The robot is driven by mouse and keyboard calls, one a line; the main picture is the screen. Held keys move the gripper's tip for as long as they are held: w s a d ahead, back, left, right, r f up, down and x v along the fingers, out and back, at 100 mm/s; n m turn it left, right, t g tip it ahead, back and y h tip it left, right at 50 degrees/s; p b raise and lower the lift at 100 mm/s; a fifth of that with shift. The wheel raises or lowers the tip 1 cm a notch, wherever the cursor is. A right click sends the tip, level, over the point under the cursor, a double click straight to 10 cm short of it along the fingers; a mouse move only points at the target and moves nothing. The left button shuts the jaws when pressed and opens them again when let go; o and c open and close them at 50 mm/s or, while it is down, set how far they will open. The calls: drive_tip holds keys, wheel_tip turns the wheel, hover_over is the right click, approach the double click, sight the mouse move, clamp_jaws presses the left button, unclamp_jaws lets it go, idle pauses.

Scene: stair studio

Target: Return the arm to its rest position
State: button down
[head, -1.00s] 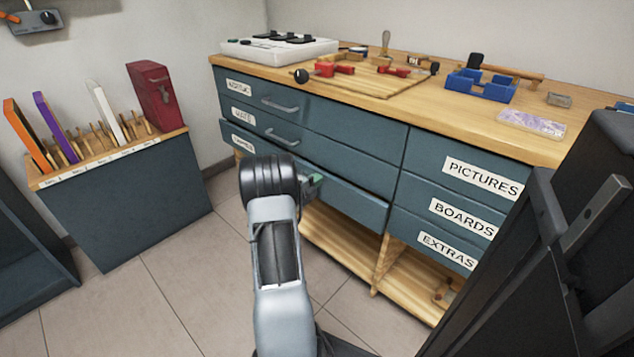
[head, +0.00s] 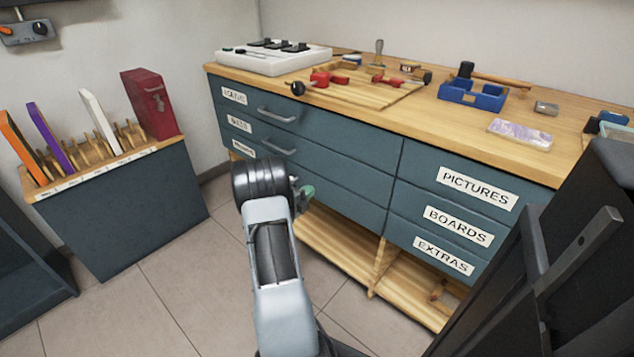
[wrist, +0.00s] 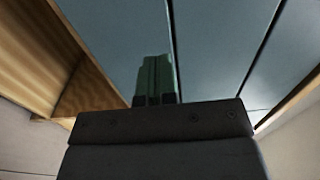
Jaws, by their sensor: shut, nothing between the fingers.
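My arm (head: 275,255) reaches up from the bottom middle of the head view, over the floor in front of the drawer cabinet. My gripper (head: 306,192) is at its far end, partly hidden behind the dark wrist joint, close to the lowest left drawer front. In the wrist view the green fingers of my gripper (wrist: 155,66) are together with nothing between them. Blue-grey drawer fronts (wrist: 215,40) lie beyond them. I cannot tell whether the fingertips touch the cabinet.
The workbench top (head: 415,115) bears a white device (head: 272,58), a blue tray (head: 473,95) and tools. A slotted rack (head: 120,205) with coloured panels stands at left. An open wooden shelf (head: 335,245) is under the drawers. Floor (head: 170,300) is clear at lower left.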

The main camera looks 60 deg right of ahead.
drive_tip(key=p+v, duration=0.2)
drive_tip(key=v, duration=0.6)
drive_tip(key=shift+a, duration=0.25)
drive_tip(key=a+r+m+y+p, duration=0.2)
drive_tip(key=a+r+m+p, duration=0.25)
drive_tip(key=r, duration=0.35)
drive_tip(key=a+r+m+g+y+p, duration=0.1)
drive_tip(key=a+r+m+y+p, duration=0.1)
drive_tip(key=a+r+m+p, duration=0.4)
drive_tip(key=a+r+m+y+p, duration=0.2)
drive_tip(key=r+m+p, duration=0.2)
drive_tip(key=r, duration=0.5)
drive_tip(key=s+a+r+m+t+y+p, duration=0.1)
drive_tip(key=a+r+m+t+y+p, duration=0.3)
drive_tip(key=a+r+m+p, duration=0.5)
drive_tip(key=s+a+r+m+t+y+p, duration=0.1)
drive_tip(key=a+r+m+t+y+p, duration=0.3)
drive_tip(key=a+r, duration=1)
drive_tip(key=a+m+y+p, duration=0.3)
drive_tip(key=a+m+p, duration=0.1)
drive_tip(key=a+m, duration=0.1)
drive_tip(key=shift+s+a+r+t+p, duration=0.25)
drive_tip(key=shift+s+a+t+p, duration=0.15)
drive_tip(key=shift+a, duration=0.1)
